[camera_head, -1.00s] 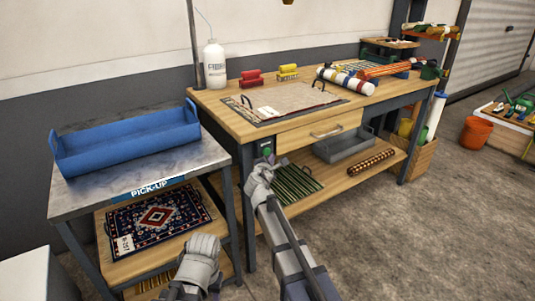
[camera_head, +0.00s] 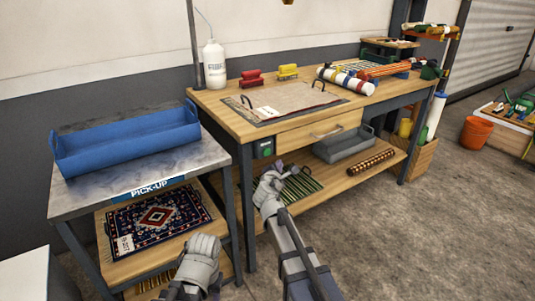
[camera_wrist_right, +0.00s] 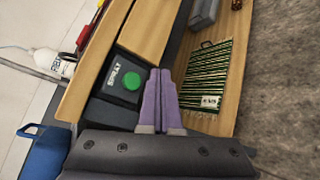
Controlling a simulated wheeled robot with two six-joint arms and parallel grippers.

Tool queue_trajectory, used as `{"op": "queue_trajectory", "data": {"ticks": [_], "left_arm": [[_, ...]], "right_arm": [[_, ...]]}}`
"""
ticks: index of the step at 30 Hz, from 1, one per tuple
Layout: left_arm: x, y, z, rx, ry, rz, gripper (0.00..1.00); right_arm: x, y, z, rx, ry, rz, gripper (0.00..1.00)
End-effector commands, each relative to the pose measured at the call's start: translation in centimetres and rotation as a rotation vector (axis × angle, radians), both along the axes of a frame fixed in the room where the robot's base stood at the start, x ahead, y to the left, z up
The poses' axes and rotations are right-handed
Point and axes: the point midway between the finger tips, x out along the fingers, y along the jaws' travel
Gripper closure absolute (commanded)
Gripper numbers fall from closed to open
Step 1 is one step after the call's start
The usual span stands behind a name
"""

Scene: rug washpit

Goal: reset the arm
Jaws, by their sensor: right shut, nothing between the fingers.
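My right gripper (camera_head: 270,180) is in front of the wooden workbench (camera_head: 222,110), a little below a dark box with a green button (camera_head: 264,147). Its two fingers are together and empty in the right wrist view (camera_wrist_right: 162,92). That view also shows the green button on the box (camera_wrist_right: 131,82), which bears the word SPRAY, to the left of the fingertips and apart from them. My left gripper (camera_head: 205,246) is low in front of the pick-up table (camera_head: 88,195). Its fingers cannot be made out.
A blue tray (camera_head: 125,140) stands on the pick-up table, with a patterned rug (camera_head: 158,217) on the shelf below. A green striped rug (camera_head: 300,186) and a grey bin (camera_head: 343,145) are on the bench's lower shelf.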

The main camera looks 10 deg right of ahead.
Motion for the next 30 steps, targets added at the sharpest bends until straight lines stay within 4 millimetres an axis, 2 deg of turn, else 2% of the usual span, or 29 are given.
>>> {"op": "queue_trajectory", "data": {"ticks": [4, 7, 8, 12, 15, 18, 22, 27, 28, 30], "left_arm": [[0.0, 0.0, 0.0, 0.000, 0.000, 0.000, 0.50], [0.0, 0.0, 0.0, 0.000, 0.000, 0.000, 0.50], [0.0, 0.0, 0.0, 0.000, 0.000, 0.000, 0.50], [0.0, 0.0, 0.0, 0.000, 0.000, 0.000, 0.50], [0.0, 0.0, 0.0, 0.000, 0.000, 0.000, 0.50], [0.0, 0.0, 0.0, 0.000, 0.000, 0.000, 0.50], [0.0, 0.0, 0.0, 0.000, 0.000, 0.000, 0.50], [0.0, 0.0, 0.0, 0.000, 0.000, 0.000, 0.50], [0.0, 0.0, 0.2, 0.000, 0.000, 0.000, 0.50], [0.0, 0.0, 2.7, 0.000, 0.000, 0.000, 0.50]], "right_arm": [[-0.9, 0.3, -0.7, 0.063, 0.006, -0.031, 1.00], [-3.9, 1.2, -3.1, 0.258, 0.034, -0.135, 1.00], [-5.2, 1.7, -4.2, 0.339, 0.050, -0.182, 1.00], [-12.7, 5.1, -9.8, 0.722, 0.164, -0.451, 1.00], [-18.0, 7.9, -12.9, 0.912, 0.259, -0.637, 1.00], [-22.6, 10.4, -14.8, 1.032, 0.348, -0.794, 1.00], [-27.7, 13.1, -16.2, 1.123, 0.451, -0.966, 1.00], [-33.8, 16.1, -16.8, 1.176, 0.576, -1.166, 1.00], [-34.8, 16.5, -16.7, 1.180, 0.596, -1.198, 1.00], [-34.0, 16.3, -14.2, 1.181, 0.585, -1.188, 1.00]]}}
